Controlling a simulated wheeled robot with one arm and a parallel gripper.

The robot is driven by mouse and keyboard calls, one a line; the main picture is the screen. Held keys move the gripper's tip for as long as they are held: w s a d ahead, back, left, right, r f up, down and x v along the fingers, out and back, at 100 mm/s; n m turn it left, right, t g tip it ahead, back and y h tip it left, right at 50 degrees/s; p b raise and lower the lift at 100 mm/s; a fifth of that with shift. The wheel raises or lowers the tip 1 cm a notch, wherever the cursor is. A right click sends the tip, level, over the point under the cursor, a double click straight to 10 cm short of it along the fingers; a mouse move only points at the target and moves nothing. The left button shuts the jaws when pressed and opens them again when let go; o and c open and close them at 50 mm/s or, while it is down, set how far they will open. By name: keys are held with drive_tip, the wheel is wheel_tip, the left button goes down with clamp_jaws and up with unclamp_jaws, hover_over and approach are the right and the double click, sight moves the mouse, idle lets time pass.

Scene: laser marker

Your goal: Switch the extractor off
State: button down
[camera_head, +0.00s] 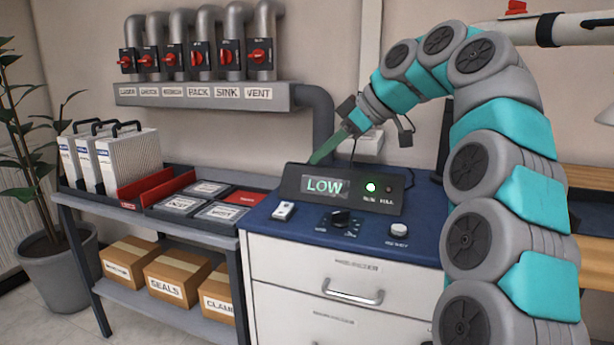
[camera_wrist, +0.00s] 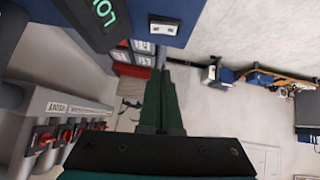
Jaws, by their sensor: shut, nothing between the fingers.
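The extractor's dark console (camera_head: 340,190) stands on the blue top of a white cabinet. Its display (camera_head: 325,186) reads LOW and a green lamp (camera_head: 371,187) is lit; the lamp beside it is dark. A small white switch block (camera_head: 283,210) lies on the blue top left of the console; it shows in the wrist view (camera_wrist: 163,27) near the top. A black rotary knob (camera_head: 340,218) and a white round button (camera_head: 399,229) are in front of the console. My gripper (camera_head: 315,161) is shut and empty, its tips above and behind the console's left end. Its fingers fill the middle of the wrist view (camera_wrist: 165,75).
A grey duct (camera_head: 205,93) with several red-handled valves (camera_head: 259,56) runs along the wall. A side bench holds white filters (camera_head: 128,160), a red rack and flat trays (camera_head: 222,212). Boxes (camera_head: 178,277) stand below. The blue top's front left is mostly clear.

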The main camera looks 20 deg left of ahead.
drive_tip(key=shift+w+d+r+b, duration=0.1)
drive_tip(key=shift+w+b, duration=0.25)
drive_tip(key=shift+w, duration=0.2)
idle(0.4)
drive_tip(key=b, duration=0.4)
hover_over(282, 205)
drive_tip(key=s+d, duration=0.1)
drive_tip(key=d, duration=0.2)
drive_tip(key=f, duration=0.8)
drive_tip(key=shift+a, duration=0.2)
drive_tip(key=shift+w+d+f, duration=0.1)
drive_tip(key=shift+d+f, duration=0.05)
drive_tip(key=shift+f, duration=0.3)
drive_tip(key=shift+w+f+b, duration=0.2)
drive_tip(key=shift+f+b, duration=0.2)
drive_tip(key=shift+f, duration=0.75)
